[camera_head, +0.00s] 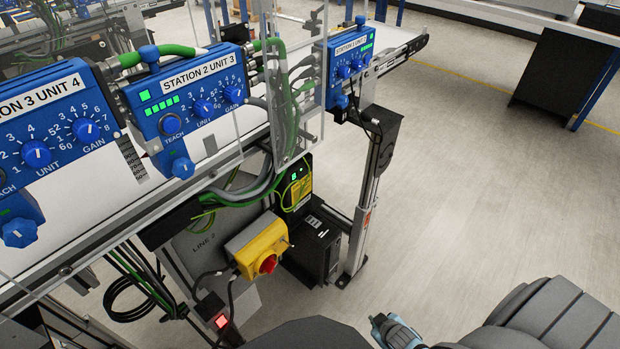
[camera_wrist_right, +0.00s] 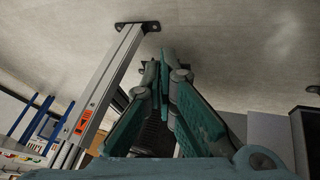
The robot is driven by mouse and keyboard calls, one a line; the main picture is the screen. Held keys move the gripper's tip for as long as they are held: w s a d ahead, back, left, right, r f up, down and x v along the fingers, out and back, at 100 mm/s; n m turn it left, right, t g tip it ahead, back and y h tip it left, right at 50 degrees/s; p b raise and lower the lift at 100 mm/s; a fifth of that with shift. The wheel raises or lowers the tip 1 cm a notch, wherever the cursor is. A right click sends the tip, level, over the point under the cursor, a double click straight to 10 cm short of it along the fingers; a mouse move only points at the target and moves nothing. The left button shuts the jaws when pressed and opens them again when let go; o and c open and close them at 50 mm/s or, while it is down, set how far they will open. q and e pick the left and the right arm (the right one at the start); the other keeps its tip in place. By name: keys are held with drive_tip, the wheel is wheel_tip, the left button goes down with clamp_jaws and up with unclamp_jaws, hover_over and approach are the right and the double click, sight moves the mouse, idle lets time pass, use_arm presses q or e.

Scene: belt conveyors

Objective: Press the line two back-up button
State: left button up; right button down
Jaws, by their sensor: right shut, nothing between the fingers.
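A grey cabinet marked LINE 2 (camera_head: 204,243) stands under the conveyor in the head view. A yellow box (camera_head: 257,249) with a red knob (camera_head: 267,263) is at its right side. Below, a small dark box carries a lit red square button (camera_head: 221,321). No back-up label is readable, so I cannot tell which control is the back-up button. My right gripper (camera_head: 391,330) shows at the bottom, right of and apart from these controls. In the right wrist view its teal fingers (camera_wrist_right: 164,68) are shut and empty. My left gripper is not in view.
Blue station units (camera_head: 190,95) line the conveyor above. A metal conveyor leg (camera_head: 368,205) stands right of the cabinet, and a leg also shows in the right wrist view (camera_wrist_right: 110,75). Cables (camera_head: 140,290) hang at the lower left. The floor (camera_head: 480,190) at right is clear.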

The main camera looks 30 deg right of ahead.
drive_tip(key=w+d+r+n+t+b, duration=0.1)
drive_tip(key=w+d+r+t+b, duration=0.15)
drive_tip(key=w, duration=0.45)
drive_tip(key=w+d+r+n+t+h+b, duration=0.1)
drive_tip(key=w+d+r+t+b, duration=0.2)
drive_tip(key=w, duration=0.4)
drive_tip(key=w+d+r+n+t+b, duration=0.1)
drive_tip(key=w+r+b, duration=0.25)
drive_tip(key=w, duration=0.35)
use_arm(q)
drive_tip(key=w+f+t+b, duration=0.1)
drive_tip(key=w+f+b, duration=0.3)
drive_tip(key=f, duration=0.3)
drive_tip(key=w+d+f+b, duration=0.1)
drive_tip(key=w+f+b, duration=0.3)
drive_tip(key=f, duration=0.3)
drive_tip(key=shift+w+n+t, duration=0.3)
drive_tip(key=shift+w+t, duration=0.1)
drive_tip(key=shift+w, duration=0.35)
use_arm(e)
drive_tip(key=w+r+n+t, duration=0.1)
drive_tip(key=w+r+t, duration=0.2)
drive_tip(key=r, duration=0.5)
drive_tip(key=w+r+n+t, duration=0.2)
drive_tip(key=w+r, duration=0.4)
drive_tip(key=r, duration=0.3)
drive_tip(key=shift+a+r+n+t+y, duration=0.15)
drive_tip(key=shift+n+t+y, duration=0.2)
drive_tip(key=shift+t, duration=0.3)
drive_tip(key=shift+w, duration=0.1)
